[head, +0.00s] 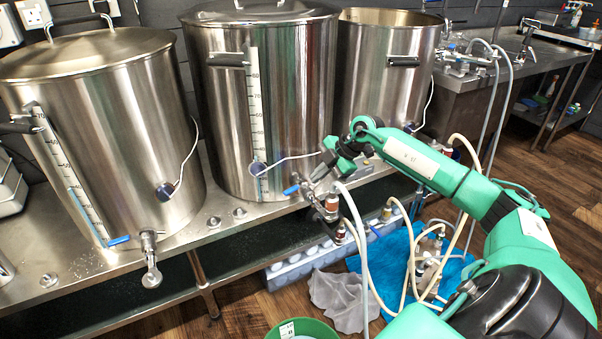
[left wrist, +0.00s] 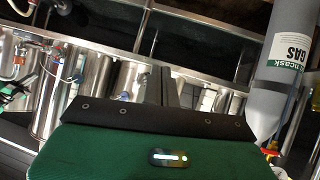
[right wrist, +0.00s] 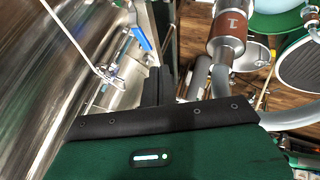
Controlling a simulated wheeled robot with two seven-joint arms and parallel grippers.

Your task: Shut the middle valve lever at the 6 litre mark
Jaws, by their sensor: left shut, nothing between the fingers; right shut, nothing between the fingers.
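The middle steel kettle (head: 218,110) stands between two others and has a white sight gauge (head: 256,110) on its front; its liquid level is too small to read. Its valve has a blue lever (head: 291,190), which sticks out to the left of the valve body. A blue lever also shows in the right wrist view (right wrist: 142,38), beyond the fingers. My right gripper (head: 322,173) is shut and empty, just above and right of the lever, apart from it as far as I can tell. My left gripper (left wrist: 166,86) is shut and empty, outside the head view.
The left kettle (head: 90,110) has its own blue lever (head: 119,240); the right kettle (head: 385,75) stands behind my right arm. Hoses (head: 359,235) hang beside the valve. A green bucket (head: 303,329) is on the floor. A grey gas cylinder (left wrist: 285,65) shows in the left wrist view.

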